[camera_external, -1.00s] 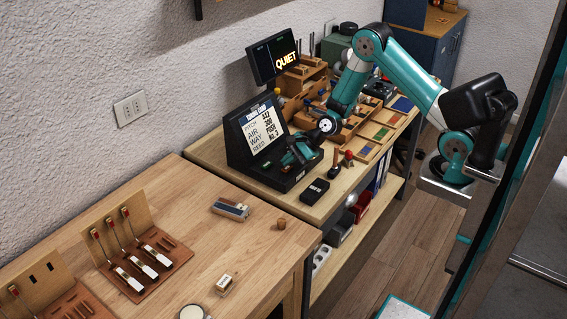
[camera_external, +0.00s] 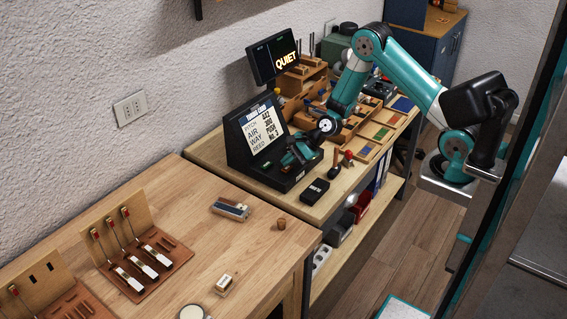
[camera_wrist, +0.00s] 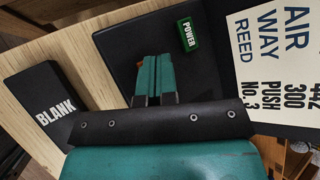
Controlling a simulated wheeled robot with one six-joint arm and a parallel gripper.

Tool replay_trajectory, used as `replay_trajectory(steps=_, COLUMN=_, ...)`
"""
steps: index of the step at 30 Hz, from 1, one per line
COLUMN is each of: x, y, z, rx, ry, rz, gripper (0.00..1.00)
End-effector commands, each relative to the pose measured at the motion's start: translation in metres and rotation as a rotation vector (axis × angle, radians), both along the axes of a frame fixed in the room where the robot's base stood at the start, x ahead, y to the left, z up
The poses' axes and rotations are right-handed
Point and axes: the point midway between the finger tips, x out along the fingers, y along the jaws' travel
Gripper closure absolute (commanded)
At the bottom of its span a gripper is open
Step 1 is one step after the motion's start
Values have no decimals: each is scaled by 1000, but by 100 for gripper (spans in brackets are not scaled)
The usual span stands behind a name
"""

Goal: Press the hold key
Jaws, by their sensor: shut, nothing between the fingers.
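The black tuning console stands on the far bench, its base (camera_external: 268,176) in front of a tilted white screen (camera_external: 265,130). The screen reads pitch 442, air 300, way PUSH, reed No. 3. In the wrist view, a green POWER key (camera_wrist: 190,35) sits on the console's black base (camera_wrist: 118,45). My gripper (camera_external: 290,161) is shut and empty, low over the base. Its teal fingers (camera_wrist: 154,58) point at the base to the left of POWER. A small orange-red sliver (camera_wrist: 141,66) shows beside the fingers. No key marked hold is readable; the fingers cover part of the base.
A black box marked BLANK (camera_wrist: 45,108) lies at the bench edge, also in the external view (camera_external: 315,191). A red-topped tool (camera_external: 347,157) stands near it. A display reading QUIET (camera_external: 275,57) hangs behind. The near bench (camera_external: 190,235) holds reed fixtures.

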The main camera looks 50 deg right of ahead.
Motion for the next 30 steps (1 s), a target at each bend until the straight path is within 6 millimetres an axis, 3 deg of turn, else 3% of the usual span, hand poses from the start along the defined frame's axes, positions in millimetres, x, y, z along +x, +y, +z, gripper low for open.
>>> replay_trajectory(steps=10, x=0, y=0, z=5, rx=0, ry=0, rz=0, gripper=100)
replay_trajectory(steps=25, x=0, y=0, z=57, rx=0, ry=0, rz=0, gripper=100)
replay_trajectory(steps=30, x=0, y=0, z=62, rx=0, ry=1, rz=0, gripper=100)
